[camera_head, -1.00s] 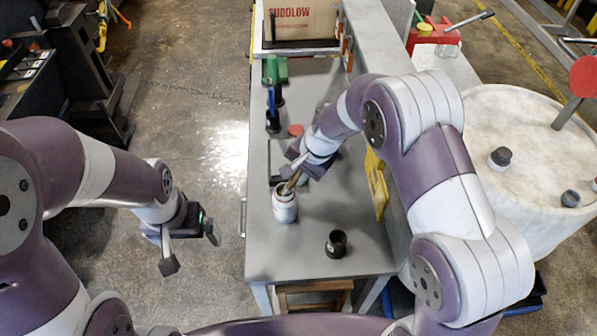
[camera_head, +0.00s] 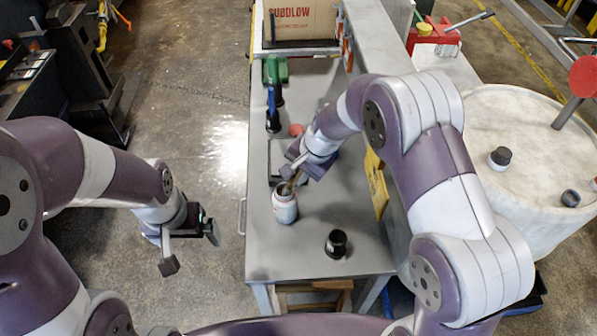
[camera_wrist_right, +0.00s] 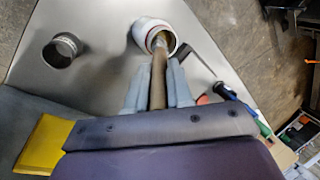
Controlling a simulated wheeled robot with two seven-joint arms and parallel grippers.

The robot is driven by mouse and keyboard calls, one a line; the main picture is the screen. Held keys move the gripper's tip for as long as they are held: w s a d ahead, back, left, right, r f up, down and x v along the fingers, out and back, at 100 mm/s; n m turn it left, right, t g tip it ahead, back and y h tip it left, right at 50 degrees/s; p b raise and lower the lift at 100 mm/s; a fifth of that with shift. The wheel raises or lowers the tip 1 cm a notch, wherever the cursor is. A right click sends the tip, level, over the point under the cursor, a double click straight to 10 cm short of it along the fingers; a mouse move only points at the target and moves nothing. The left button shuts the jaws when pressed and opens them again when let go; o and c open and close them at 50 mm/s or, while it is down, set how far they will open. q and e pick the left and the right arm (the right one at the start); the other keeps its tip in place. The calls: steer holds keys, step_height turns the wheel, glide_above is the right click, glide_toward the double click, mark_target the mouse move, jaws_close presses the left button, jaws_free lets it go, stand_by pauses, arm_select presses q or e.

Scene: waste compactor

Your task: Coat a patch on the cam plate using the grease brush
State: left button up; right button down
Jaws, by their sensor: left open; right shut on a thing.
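My right gripper (camera_head: 294,171) is shut on the grease brush, whose tan handle (camera_wrist_right: 158,78) shows between the fingers in the right wrist view. The brush's far end reaches into the mouth of a white jar (camera_head: 285,209), and its bristles are hidden. The jar stands on the grey bench and also shows in the right wrist view (camera_wrist_right: 146,29). My left gripper (camera_head: 190,249) is open and empty, over the floor left of the bench. A dark-edged flat piece (camera_head: 277,150) lies behind the jar, partly covered by my right gripper; I cannot tell if it is the cam plate.
A black cup (camera_head: 336,244) stands on the bench (camera_head: 262,252), right of the jar. Behind are a red round piece (camera_head: 296,130), a blue-handled tool (camera_head: 272,108) and a green item (camera_head: 275,70). A yellow sign (camera_head: 377,185) is at the bench's right side. The bench's front left is clear.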

step_height(320, 180, up, 7)
steer(key=p, duration=0.5)
steer(key=shift+p, duration=0.35)
